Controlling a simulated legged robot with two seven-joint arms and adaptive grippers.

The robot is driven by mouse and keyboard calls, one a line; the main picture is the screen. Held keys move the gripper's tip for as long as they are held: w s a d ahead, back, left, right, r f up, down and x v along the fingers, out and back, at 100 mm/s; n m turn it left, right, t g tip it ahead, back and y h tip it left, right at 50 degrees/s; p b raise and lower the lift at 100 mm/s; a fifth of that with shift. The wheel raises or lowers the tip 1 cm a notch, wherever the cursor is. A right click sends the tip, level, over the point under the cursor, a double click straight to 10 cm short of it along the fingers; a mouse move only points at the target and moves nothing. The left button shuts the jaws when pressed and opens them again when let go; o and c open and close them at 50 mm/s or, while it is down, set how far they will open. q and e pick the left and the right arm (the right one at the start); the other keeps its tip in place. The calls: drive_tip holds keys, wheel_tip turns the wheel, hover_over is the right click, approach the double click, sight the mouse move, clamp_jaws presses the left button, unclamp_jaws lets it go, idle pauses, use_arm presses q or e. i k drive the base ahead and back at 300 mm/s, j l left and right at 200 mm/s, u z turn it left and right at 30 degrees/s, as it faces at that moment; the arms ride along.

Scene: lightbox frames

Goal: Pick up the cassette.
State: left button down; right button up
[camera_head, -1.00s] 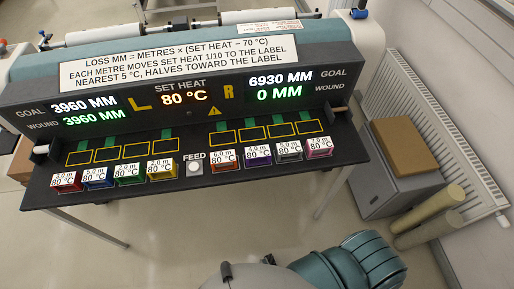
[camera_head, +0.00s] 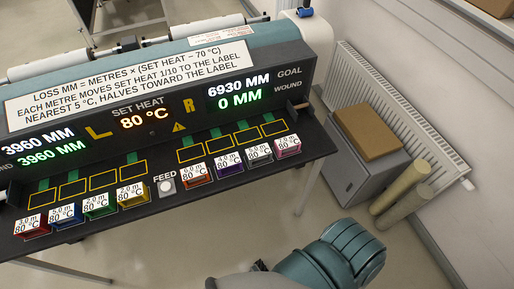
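Several cassettes with white labels stand along the front edge of a dark machine. The left group holds a red (camera_head: 32,229), a blue (camera_head: 67,218), a green (camera_head: 100,207) and a yellow cassette (camera_head: 133,197). The right group holds a red (camera_head: 196,176), a purple (camera_head: 229,166), a grey (camera_head: 260,156) and a pink cassette (camera_head: 288,148). Their labels give metres and 80 °C. Yellow-outlined empty slots lie behind both groups. My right arm shows at the bottom, below the machine; its gripper is out of sight. My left arm and gripper are not seen.
The machine's panel (camera_head: 130,125) reads set heat 80 °C, left goal and wound 3960 MM, right goal 6930 MM and wound 0 MM. A FEED button (camera_head: 166,187) sits between the groups. A grey cabinet (camera_head: 345,170) with a cardboard box (camera_head: 368,132) stands right, beside a radiator (camera_head: 385,105).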

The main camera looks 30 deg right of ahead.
sight(290, 145)
drive_tip(key=z, duration=1.55)
drive_tip(key=i+j+u, duration=0.35)
drive_tip(key=j, duration=0.2)
drive_tip(key=i+j, duration=0.05)
